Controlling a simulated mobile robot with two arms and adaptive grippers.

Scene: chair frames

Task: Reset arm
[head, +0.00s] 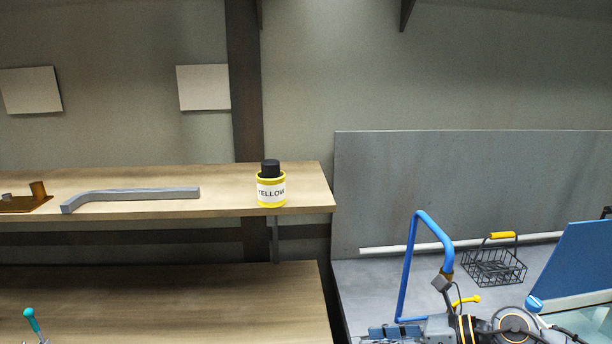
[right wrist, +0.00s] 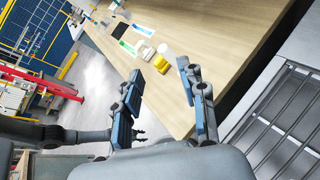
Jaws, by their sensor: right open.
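My right gripper (right wrist: 160,95) is open in the right wrist view, its two blue-padded fingers wide apart with nothing between them. In the head view part of my right arm (head: 440,330) shows at the bottom right, beside a bent blue tube (head: 404,275); I cannot tell whether they touch. A dark arm link (right wrist: 88,135), seemingly my left arm, reaches in from the left in the right wrist view. Its small claw-like end is partly hidden behind a finger of my right gripper. No left gripper shows in the head view.
A yellow pot (head: 271,192) labelled YELLOW stands on a wooden shelf (head: 230,205), right of a grey bent bar (head: 130,195). A black wire basket (head: 494,267) stands on the grey bench (head: 352,283). In the right wrist view a wooden tabletop (right wrist: 215,50) lies beyond the fingers.

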